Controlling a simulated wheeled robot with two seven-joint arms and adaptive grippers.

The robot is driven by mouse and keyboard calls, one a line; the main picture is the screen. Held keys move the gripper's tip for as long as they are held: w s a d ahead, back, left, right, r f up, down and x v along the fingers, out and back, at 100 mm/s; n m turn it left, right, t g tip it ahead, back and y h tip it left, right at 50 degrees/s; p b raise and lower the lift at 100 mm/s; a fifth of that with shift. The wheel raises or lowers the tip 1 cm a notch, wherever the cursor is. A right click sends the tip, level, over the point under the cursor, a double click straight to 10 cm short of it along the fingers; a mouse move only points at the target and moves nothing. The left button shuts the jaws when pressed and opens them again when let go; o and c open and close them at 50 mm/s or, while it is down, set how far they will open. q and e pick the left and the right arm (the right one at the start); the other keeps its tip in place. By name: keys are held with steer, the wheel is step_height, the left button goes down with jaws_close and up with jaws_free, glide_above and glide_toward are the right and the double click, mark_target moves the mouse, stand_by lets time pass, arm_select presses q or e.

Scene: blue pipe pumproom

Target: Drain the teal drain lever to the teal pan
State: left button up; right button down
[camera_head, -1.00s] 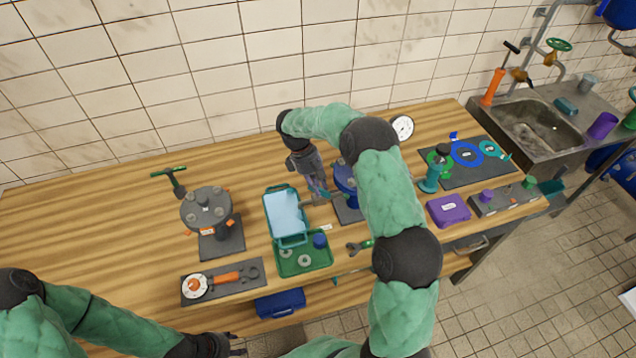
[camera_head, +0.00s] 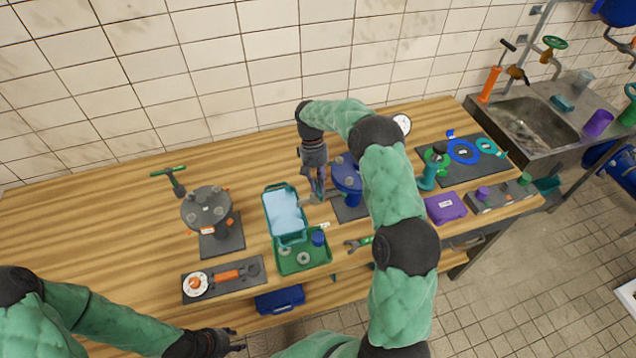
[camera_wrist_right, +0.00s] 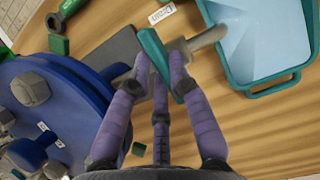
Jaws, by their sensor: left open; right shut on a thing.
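In the right wrist view, the teal drain lever (camera_wrist_right: 153,50) sits on a grey spout (camera_wrist_right: 204,38) that comes from the blue pump body (camera_wrist_right: 60,110). My right gripper (camera_wrist_right: 162,72) is shut on the lever, its purple fingers on both sides. In the head view my right gripper (camera_head: 318,195) is at the left side of the blue pump (camera_head: 347,175). The teal pan (camera_head: 284,213) lies left of the spout; its pale blue inside also shows in the wrist view (camera_wrist_right: 262,40). My left gripper (camera_head: 232,343) is open and empty at the front edge of the table.
A green tray (camera_head: 315,257) with rings and a blue cap stands directly in front of the pan. A grey pump (camera_head: 207,207) stands on the left. A wrench (camera_head: 357,244) lies right of the tray. A purple box (camera_head: 445,208) is on the right.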

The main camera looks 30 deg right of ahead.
steer(key=shift+w+m, duration=0.1)
steer(key=shift+m, duration=0.2)
steer(key=c, duration=1.1)
jaws_free()
steer(key=shift+c, duration=0.2)
steer(key=shift+r, duration=0.1)
steer(key=v, duration=1.1)
steer(key=shift+w+r, duration=0.2)
steer(key=shift+r, duration=0.15)
steer(key=shift+d, duration=0.15)
